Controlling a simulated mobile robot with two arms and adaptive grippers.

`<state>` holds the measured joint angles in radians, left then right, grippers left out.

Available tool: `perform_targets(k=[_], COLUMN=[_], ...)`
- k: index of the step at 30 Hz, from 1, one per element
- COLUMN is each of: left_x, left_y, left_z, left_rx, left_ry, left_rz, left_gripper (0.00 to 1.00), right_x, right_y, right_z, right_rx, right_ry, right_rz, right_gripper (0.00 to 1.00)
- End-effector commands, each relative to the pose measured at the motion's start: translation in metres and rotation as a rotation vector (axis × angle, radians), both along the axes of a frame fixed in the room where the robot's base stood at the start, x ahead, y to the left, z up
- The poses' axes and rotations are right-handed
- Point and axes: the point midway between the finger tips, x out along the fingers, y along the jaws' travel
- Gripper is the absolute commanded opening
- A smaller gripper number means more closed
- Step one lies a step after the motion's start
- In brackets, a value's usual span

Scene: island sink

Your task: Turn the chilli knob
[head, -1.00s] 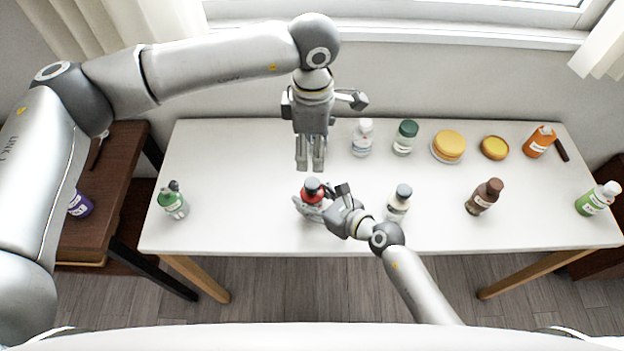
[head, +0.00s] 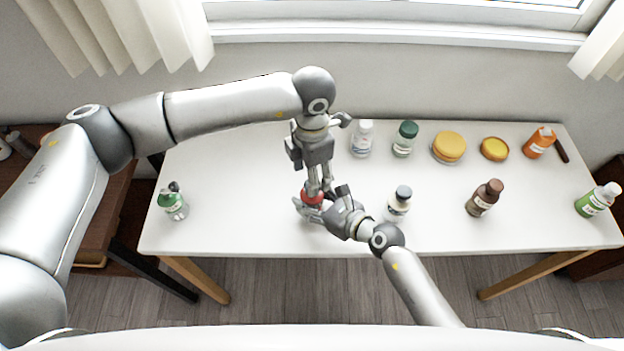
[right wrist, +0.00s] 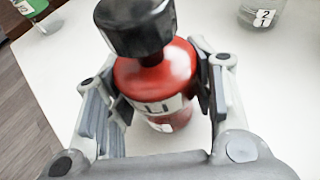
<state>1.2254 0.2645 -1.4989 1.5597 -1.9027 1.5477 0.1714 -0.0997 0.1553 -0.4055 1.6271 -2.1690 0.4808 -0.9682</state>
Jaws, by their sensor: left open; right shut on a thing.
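The chilli bottle (head: 312,196) is red and stands upright on the white table. The right wrist view shows its red body (right wrist: 158,75), part of a white label and its black knob (right wrist: 135,25) on top. My right gripper (head: 318,208) is shut on the red body, one finger on each side, below the knob. My left gripper (head: 318,189) points down over the bottle with its fingers open. In the head view the fingers cover the knob. No left finger shows in the right wrist view, so contact with the knob cannot be seen.
A white bottle with a grey cap (head: 398,204) stands close to the right of my right gripper. A green bottle (head: 173,203) stands at the left. White (head: 362,140) and dark-green-capped (head: 405,139) bottles stand behind. The table between the green bottle and the chilli bottle is clear.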

Motion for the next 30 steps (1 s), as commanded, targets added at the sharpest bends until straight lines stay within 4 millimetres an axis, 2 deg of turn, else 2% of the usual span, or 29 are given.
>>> perform_targets(k=[3, 7, 19, 30], left_x=[0.0, 0.0, 0.0, 0.0], left_y=[0.0, 0.0, 0.0, 0.0], left_z=[-0.02, -0.033, -0.039, -0.039], left_rx=[0.0, 0.0, 0.0, 0.0], left_ry=[0.001, 0.0, -0.001, -0.001], left_rz=[0.001, 0.0, -0.001, -0.001], left_gripper=[0.55, 0.55, 0.54, 0.08], right_x=[0.0, 0.0, 0.0, 0.0], right_y=[0.0, 0.0, 0.0, 0.0], right_z=[0.0, 0.0, 0.0, 0.0], right_rx=[0.0, 0.0, -0.001, -0.001], right_ry=[0.001, 0.001, 0.001, 0.001], right_rz=[0.001, 0.001, 0.0, 0.0], right_gripper=[0.23, 0.23, 0.23, 0.23])
